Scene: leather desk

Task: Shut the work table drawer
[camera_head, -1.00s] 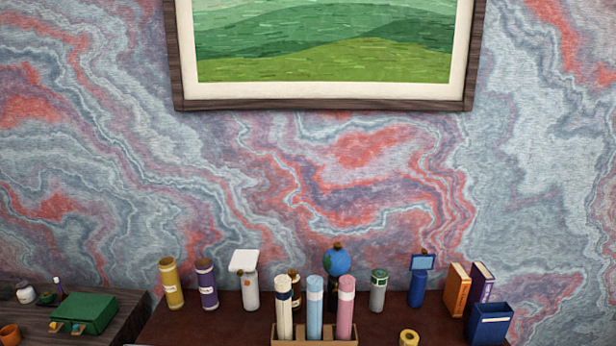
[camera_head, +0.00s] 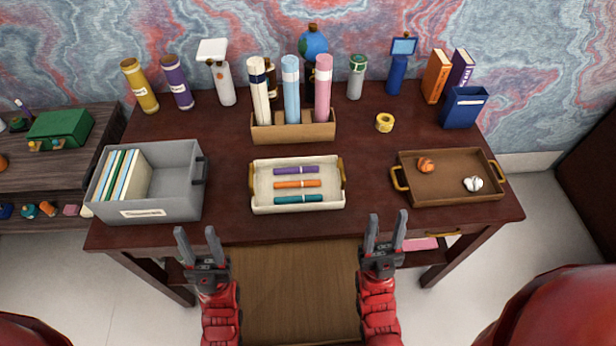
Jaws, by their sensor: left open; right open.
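The work table (camera_head: 225,130) is a dark red-brown desk seen from above. A brown wooden panel (camera_head: 295,285) juts out from under the middle of its front edge toward me; it looks like the floor of the pulled-out drawer, but its front end is cut off or hidden at the bottom. A small gold handle (camera_head: 442,234) shows under the edge at the right, by a pink item (camera_head: 418,244). My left gripper (camera_head: 197,246) is open and empty, left of the panel. My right gripper (camera_head: 385,233) is open and empty, right of it. Both are near the table's front edge.
A grey bin (camera_head: 178,205) of folders, a cream tray (camera_head: 300,208) of pens and a brown tray (camera_head: 450,197) with two balls stand near the front edge. A wooden holder (camera_head: 293,132) of rolls and several bottles stand behind. A side shelf (camera_head: 75,165) is at the left.

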